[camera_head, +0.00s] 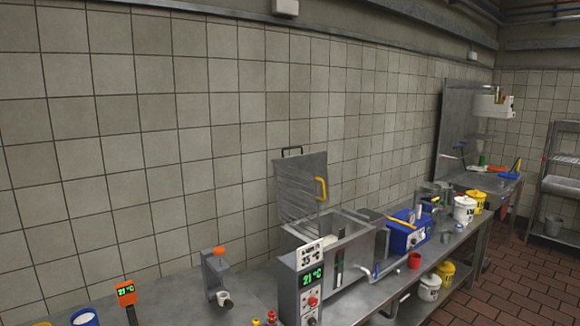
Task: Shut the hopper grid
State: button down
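The hopper grid (300,188) is a grey barred panel standing raised, nearly upright, at the back edge of the hopper. My gripper is not in this view.
A blue machine (408,236) and a red cup (414,261) sit right of the hopper. White (464,209) and yellow (477,202) buckets stand farther along. A grey device with an orange knob (214,272) is at left. Free floor (500,284) lies at the right.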

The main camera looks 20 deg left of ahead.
aim_at(317, 197)
jog(key=u, duration=0.2)
jog(key=i, duration=1.05)
jog(key=u, duration=0.5)
